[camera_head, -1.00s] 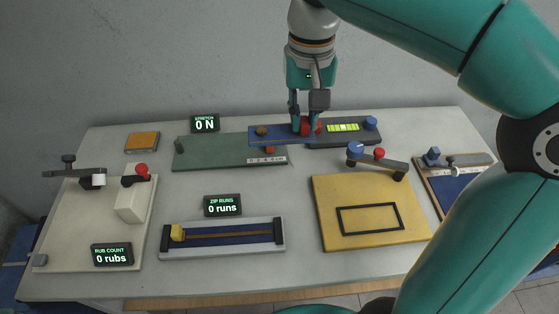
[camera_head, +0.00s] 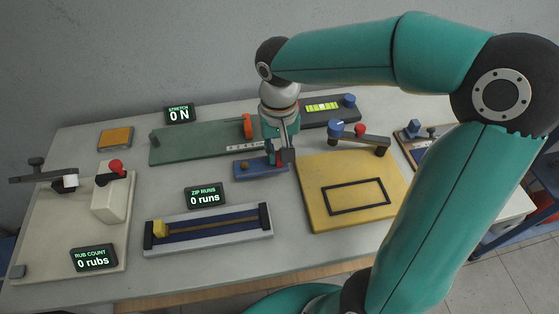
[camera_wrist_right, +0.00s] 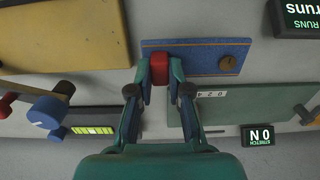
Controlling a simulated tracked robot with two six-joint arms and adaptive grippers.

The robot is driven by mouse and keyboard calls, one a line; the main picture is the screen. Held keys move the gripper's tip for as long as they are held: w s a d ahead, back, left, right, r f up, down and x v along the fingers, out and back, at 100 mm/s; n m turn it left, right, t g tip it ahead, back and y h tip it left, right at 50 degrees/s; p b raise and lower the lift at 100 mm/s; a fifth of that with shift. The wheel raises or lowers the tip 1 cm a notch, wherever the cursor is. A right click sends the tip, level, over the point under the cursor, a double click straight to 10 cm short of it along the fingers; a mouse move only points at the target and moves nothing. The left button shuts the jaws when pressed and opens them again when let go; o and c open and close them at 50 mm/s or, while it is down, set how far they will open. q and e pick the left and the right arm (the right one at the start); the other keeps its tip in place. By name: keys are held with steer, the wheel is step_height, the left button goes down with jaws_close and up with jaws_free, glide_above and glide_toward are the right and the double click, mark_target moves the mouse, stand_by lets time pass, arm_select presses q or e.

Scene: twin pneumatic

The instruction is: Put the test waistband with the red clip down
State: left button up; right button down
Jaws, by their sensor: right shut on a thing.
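The test waistband (camera_head: 252,168) is a short blue strip with a brown button at one end and a red clip (camera_head: 277,160) at the other. My right gripper (camera_head: 279,157) points down and is shut on the red clip. The waistband lies flat and level, low over the table between the green stretch board and the yellow board. I cannot tell whether it touches the table. In the right wrist view, the red clip (camera_wrist_right: 159,69) sits between the fingertips and the blue strip (camera_wrist_right: 200,52) runs to the right. My left gripper is out of view.
The green stretch board (camera_head: 190,147) with its orange post (camera_head: 247,126) lies behind, the yellow board (camera_head: 360,170) to the right. The zip rig (camera_head: 208,244) and zip display (camera_head: 205,195) are in front. Bare table lies left of the waistband.

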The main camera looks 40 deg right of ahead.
steer(key=shift+f, duration=1.9)
steer(key=c, duration=1.1)
jaws_free()
steer(key=shift+f, duration=0.1)
